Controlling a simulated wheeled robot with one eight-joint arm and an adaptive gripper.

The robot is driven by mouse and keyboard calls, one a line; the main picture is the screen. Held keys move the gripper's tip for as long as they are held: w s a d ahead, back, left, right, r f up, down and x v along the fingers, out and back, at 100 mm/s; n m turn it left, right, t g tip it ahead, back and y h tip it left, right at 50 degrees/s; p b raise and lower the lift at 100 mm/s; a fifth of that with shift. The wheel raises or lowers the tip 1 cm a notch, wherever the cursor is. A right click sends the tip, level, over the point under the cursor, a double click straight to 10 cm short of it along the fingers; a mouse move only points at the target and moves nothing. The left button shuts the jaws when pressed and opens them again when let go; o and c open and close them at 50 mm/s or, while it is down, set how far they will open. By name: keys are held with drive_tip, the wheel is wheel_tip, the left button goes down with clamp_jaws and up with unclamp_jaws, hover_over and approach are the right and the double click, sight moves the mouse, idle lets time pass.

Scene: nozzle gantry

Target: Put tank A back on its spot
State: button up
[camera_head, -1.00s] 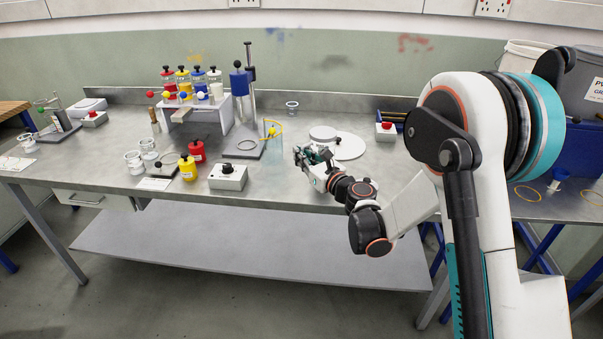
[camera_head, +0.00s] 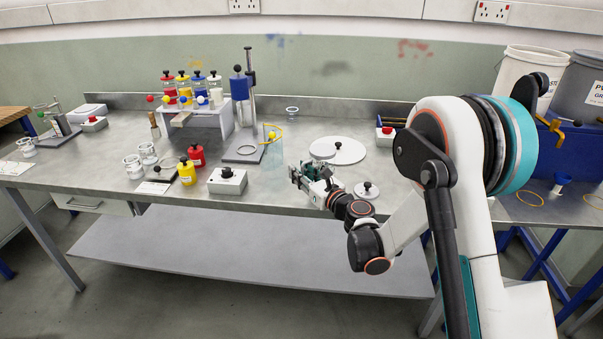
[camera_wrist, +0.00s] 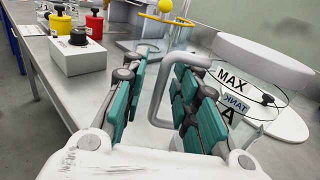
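Tank A (camera_wrist: 247,100) is a clear vessel marked MAX and TANK A, at the right of the wrist view. It has a grey loop handle (camera_wrist: 158,100) on its left side. In the head view my gripper (camera_head: 299,176) is low over the bench's front half. The tank's clear walls hardly show there; a pale round shape (camera_head: 322,148) appears to belong to it, over the left part of a white disc (camera_head: 350,153). Contact between tank and disc is not clear.
A grey box with a black knob (camera_head: 228,182) stands left of my gripper, with yellow (camera_head: 187,175) and red (camera_head: 197,156) bottles behind. A press stand (camera_head: 245,110) and yellow ring (camera_head: 272,132) are farther back. A knobbed white lid (camera_head: 366,190) lies by my arm.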

drive_tip(key=shift+s+d+r, duration=0.1)
drive_tip(key=shift+s+d, duration=0.1)
drive_tip(key=v, duration=1.1)
drive_tip(key=shift+s+d, duration=0.15)
drive_tip(key=shift+s, duration=0.05)
